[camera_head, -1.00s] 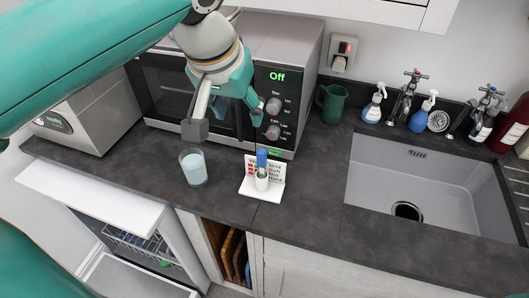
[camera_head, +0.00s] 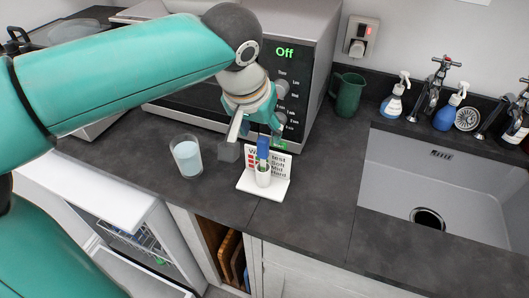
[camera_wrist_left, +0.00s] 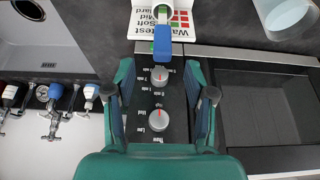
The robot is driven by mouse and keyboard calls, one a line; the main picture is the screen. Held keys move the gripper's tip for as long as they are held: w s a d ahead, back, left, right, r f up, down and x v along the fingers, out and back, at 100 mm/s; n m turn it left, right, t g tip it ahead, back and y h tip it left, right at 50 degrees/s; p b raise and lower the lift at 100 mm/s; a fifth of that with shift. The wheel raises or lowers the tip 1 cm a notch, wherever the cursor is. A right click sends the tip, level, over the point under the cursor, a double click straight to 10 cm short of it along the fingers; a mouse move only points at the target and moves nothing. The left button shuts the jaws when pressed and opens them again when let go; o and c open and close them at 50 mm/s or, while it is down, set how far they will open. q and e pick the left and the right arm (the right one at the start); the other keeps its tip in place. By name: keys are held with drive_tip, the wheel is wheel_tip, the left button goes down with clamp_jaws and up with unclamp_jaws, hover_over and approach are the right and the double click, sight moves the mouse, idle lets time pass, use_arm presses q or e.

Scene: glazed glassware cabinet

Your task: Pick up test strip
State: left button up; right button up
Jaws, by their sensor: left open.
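The test strip with a blue top (camera_head: 263,147) stands upright in a small white tube (camera_head: 263,177) on a white stand (camera_head: 278,190) with a printed colour chart. In the left wrist view the blue top (camera_wrist_left: 162,40) is ahead of the jaws, near the picture's top, with the stand (camera_wrist_left: 188,34) beyond. My left gripper (camera_head: 254,142) is open, its fingers to either side of the strip's top in the head view. The wrist view shows both fingers (camera_wrist_left: 161,80) apart with nothing between them. Contact with the strip is not visible. My right gripper is not in view.
A glass of pale liquid (camera_head: 187,158) stands left of the stand. A microwave (camera_head: 317,70) is behind my gripper, with a green mug (camera_head: 348,95) beside it. The sink (camera_head: 450,190) is at the right. Dark worktop (camera_head: 325,195) right of the stand is clear.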

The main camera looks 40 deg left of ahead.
sight(265, 146)
use_arm(q)
drive_tip(key=x, duration=0.8)
drive_tip(key=shift+w+a+f, duration=0.2)
drive_tip(key=shift+w+f, duration=0.05)
drive_tip(key=shift+f, duration=0.05)
drive_tip(key=c, duration=0.9)
